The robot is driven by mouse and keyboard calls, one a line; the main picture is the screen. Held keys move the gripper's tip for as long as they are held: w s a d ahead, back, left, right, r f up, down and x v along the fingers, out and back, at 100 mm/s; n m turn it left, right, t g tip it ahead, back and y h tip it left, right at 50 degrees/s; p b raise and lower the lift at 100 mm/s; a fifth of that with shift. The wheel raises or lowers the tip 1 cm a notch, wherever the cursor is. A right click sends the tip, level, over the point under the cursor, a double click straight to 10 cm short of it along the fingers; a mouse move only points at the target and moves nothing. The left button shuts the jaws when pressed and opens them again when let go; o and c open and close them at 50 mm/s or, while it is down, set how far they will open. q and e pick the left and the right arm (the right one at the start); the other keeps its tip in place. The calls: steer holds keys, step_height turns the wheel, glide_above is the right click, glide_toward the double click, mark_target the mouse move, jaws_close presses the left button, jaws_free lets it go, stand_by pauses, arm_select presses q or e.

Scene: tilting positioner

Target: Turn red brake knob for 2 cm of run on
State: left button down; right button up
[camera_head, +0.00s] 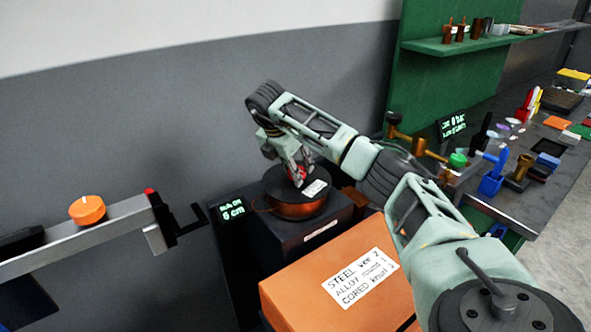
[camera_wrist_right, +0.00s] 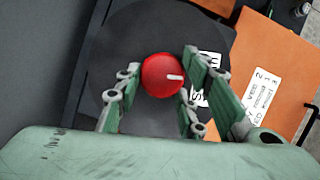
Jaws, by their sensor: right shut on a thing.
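The red brake knob (camera_head: 297,171) sits on top of a round black cap over a copper-coloured coil (camera_head: 300,210). In the right wrist view the knob (camera_wrist_right: 162,74) is round, with a white pointer mark toward the right of the picture. My right gripper (camera_head: 300,180) reaches down over it, with one finger on each side, shut on the knob. The wrist view shows the right gripper (camera_wrist_right: 160,82) around the knob too. A small display (camera_head: 231,210) beside the coil reads 6 cm in green. My left gripper is not in view.
An orange box (camera_head: 335,285) with a printed label stands in front of the coil. At left is a metal beam (camera_head: 110,225) with an orange knob (camera_head: 87,210). A cluttered bench (camera_head: 520,205) lies at right, below a green panel with a shelf (camera_head: 470,42).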

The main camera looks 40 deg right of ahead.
steer(key=m, duration=0.2)
steer(key=m+g, duration=0.1)
steer(key=m, duration=0.1)
steer(key=shift+w+r+g, duration=0.15)
steer(key=shift+w+g, duration=0.15)
steer(key=shift+w, duration=0.05)
steer(key=shift+w+d+r+m+g+y+p, duration=0.15)
steer(key=shift+m+g, duration=0.1)
steer(key=shift+m, duration=0.5)
steer(key=shift+s+f+m+g+y+p, duration=0.1)
steer(key=shift+m+g, duration=0.1)
steer(key=shift+m, duration=0.6)
steer(key=shift+w+d+r+m+g+y+p, duration=0.15)
steer(key=shift+m+g, duration=0.1)
steer(key=shift+m, duration=0.5)
steer(key=shift+s+f, duration=0.1)
steer(key=o, duration=0.8)
steer(key=shift+c, duration=0.2)
steer(key=shift+o, duration=1.4)
steer(key=shift+f, duration=0.2)
step_height(320, 180, up, 10)
